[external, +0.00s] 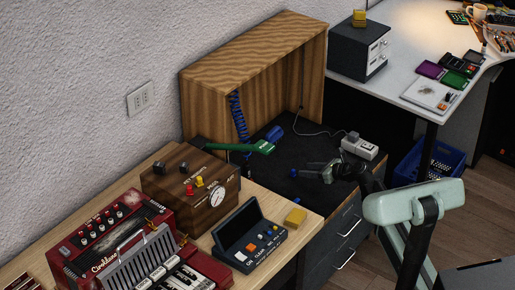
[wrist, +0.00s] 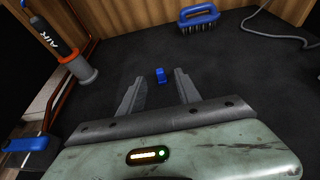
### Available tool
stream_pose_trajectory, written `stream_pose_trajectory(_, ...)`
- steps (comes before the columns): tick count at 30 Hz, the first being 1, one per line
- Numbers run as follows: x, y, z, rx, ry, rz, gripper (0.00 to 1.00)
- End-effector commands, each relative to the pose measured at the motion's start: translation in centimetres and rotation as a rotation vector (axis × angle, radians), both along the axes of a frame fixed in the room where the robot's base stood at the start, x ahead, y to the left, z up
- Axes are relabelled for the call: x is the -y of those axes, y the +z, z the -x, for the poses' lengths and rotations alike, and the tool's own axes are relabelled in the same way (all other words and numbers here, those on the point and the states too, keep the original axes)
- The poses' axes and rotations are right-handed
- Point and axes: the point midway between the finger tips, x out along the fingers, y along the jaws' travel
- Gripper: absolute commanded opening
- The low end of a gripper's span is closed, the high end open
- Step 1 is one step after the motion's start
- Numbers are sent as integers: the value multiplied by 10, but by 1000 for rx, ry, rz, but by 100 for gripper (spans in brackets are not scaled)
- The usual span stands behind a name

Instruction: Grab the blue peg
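The small blue peg (external: 293,173) stands on the dark mat inside the wooden-backed workbench in the external view. In the wrist view the blue peg (wrist: 160,76) shows between and just beyond the tips of my fingers, near the middle. My gripper (external: 308,168) is to the right of the peg in the external view, low over the mat. In the wrist view my gripper (wrist: 157,78) is open, with its two grey fingers apart and nothing visibly held. I cannot tell the exact gap between the fingertips and the peg.
A blue-handled brush (wrist: 198,17) lies at the back of the mat. An air tool (wrist: 52,38) in a grey holder stands at the left. A grey-white box (external: 360,147) sits beside my gripper. The dark mat (wrist: 120,55) around the peg is clear.

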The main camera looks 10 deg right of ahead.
Motion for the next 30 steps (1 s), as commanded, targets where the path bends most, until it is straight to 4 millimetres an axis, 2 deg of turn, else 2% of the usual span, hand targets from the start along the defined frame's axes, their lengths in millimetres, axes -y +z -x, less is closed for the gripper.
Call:
stream_pose_trajectory(7, -17, -11, -15, 2, 3, 4, 40)
stream_pose_trajectory(13, -22, -15, -20, 2, 3, 4, 40)
stream_pose_trajectory(18, -42, -32, -37, 2, 5, 6, 40)
stream_pose_trajectory(21, -51, -35, -46, 3, 3, 7, 40)
stream_pose_trajectory(27, -53, -33, -46, 3, 3, 7, 40)
stream_pose_trajectory(28, -53, -33, -46, 3, 3, 7, 37)
stream_pose_trajectory(30, -52, -33, -46, 3, 3, 7, 18)
